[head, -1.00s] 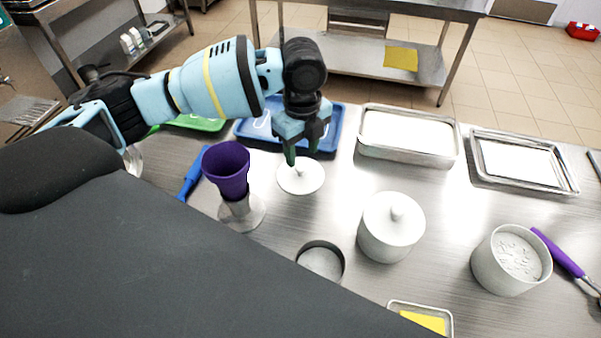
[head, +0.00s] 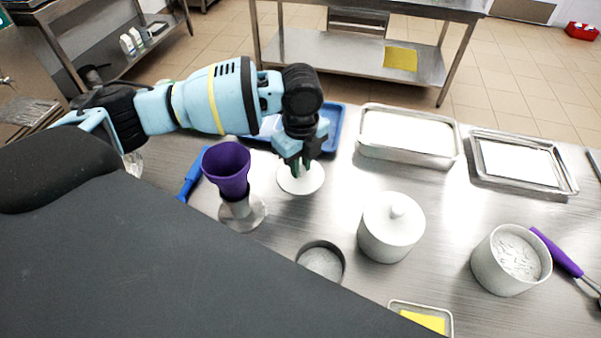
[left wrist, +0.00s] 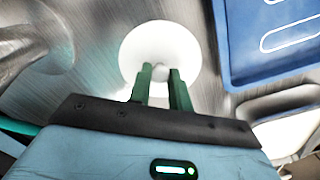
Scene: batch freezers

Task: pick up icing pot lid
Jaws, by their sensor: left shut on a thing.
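The icing pot lid (head: 312,184) is a flat white disc with a small round knob, lying on the steel table in the head view. It also shows in the left wrist view as a white disc (left wrist: 187,45). My left gripper (head: 299,172) is over the lid with its fingers pointing down. In the left wrist view its green fingers (left wrist: 161,75) are shut on the knob. The lid looks to be at table level; I cannot tell any gap beneath it. My right gripper does not show.
A purple cup (head: 228,178) on a metal stand is left of the lid. A white lidded pot (head: 390,238) and an open white pot (head: 495,272) stand to the right. A blue tray (head: 336,118) lies behind, beside a metal pan (head: 430,161).

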